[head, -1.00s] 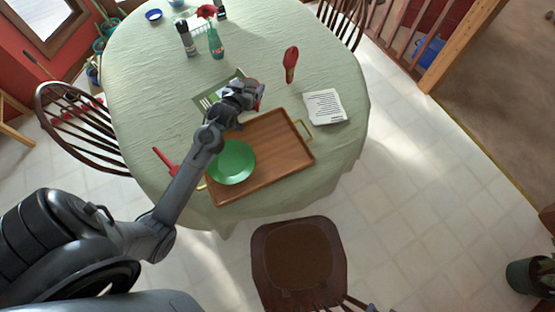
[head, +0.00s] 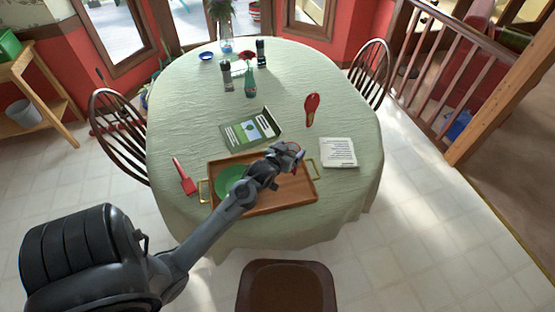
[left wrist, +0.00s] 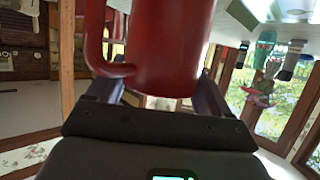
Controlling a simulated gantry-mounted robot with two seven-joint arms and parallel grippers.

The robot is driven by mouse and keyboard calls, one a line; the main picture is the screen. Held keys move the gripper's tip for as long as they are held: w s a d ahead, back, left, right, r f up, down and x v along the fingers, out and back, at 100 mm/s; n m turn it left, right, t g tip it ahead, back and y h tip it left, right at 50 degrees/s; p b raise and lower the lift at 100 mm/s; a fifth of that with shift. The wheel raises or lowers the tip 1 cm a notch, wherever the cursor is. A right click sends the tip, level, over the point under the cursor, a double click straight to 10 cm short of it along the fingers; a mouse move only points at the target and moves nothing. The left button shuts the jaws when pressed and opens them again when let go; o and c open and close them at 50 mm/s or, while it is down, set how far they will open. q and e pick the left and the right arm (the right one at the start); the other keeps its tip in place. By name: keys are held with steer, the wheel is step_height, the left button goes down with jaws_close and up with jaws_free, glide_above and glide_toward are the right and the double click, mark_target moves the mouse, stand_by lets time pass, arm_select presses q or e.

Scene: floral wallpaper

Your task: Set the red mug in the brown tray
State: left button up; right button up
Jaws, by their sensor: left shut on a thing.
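The red mug (left wrist: 165,45) fills the upper middle of the left wrist view, with its handle on the left. My left gripper (head: 290,153) is shut on it. In the head view the gripper hides most of the mug, and only bits of red show around the fingers. The gripper and mug appear over the right back part of the brown tray (head: 285,192); I cannot tell the height of the mug above it. The tray has brass handles, and a green plate (head: 229,181) lies in its left part. My right gripper is not in view.
A picture book or card (head: 250,131) lies behind the tray. A red-handled utensil (head: 184,176) is left of it, a white paper (head: 339,152) right. A red brush-like item (head: 312,108) lies farther back. The tray's right front part is bare.

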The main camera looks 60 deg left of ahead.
arm_select(q)
steer(key=a+f, duration=0.2)
steer(key=a+f+b, duration=0.1)
steer(key=a+f, duration=0.4)
steer(key=f, duration=0.1)
steer(key=shift+w+a+f+b, duration=0.15)
steer(key=shift+w+a+b, duration=0.1)
steer(key=shift+a+b, duration=0.1)
steer(key=shift+f, duration=0.1)
steer(key=o, duration=1.5)
steer(key=shift+f, duration=0.1)
